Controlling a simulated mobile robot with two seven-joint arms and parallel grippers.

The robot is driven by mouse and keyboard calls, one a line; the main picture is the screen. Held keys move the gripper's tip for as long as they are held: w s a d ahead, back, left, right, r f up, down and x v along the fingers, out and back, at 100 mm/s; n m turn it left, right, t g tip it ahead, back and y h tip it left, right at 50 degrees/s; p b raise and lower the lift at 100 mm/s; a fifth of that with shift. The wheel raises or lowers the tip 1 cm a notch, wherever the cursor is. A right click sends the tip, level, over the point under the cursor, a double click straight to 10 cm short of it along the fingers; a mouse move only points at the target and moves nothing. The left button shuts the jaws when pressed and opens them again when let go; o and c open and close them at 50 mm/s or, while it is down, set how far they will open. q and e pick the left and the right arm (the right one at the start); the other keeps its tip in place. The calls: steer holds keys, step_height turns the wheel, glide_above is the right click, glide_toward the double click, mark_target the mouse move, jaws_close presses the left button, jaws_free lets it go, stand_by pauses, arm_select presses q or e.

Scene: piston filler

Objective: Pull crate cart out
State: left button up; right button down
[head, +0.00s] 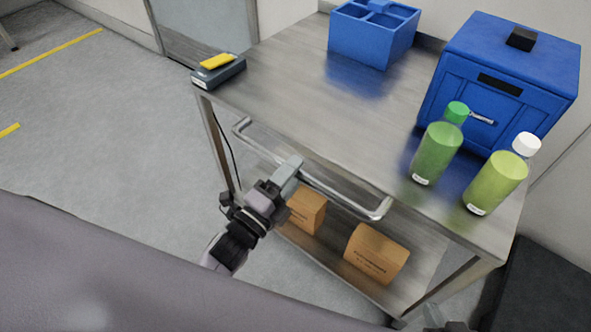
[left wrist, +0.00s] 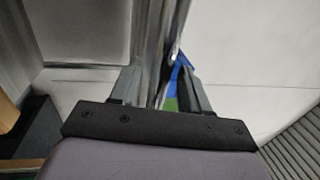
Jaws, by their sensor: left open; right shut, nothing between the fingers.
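The metal cart (head: 285,85) has a steel top and a lower shelf, with a tubular handle (head: 335,186) along its near side. My left gripper (head: 290,170) is at the handle, around its middle in the head view. In the left wrist view the fingers (left wrist: 160,88) are apart, with a shiny metal bar (left wrist: 154,50) running between them. I cannot tell whether either finger touches it. My right gripper (head: 434,315) shows only in part at the bottom edge, low by the cart's near right corner, shut and empty.
On the cart top are a blue divided crate (head: 370,38), a blue box (head: 495,85), two green bottles (head: 437,152) (head: 495,183) and a dark device with a yellow top (head: 218,68). Cardboard boxes (head: 375,253) sit on the lower shelf. Floor at the left is clear.

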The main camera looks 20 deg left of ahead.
arm_select(q)
steer(key=shift+w+d+r, duration=0.1)
steer(key=shift+w+d, duration=0.1)
steer(key=shift+w, duration=0.25)
jaws_close()
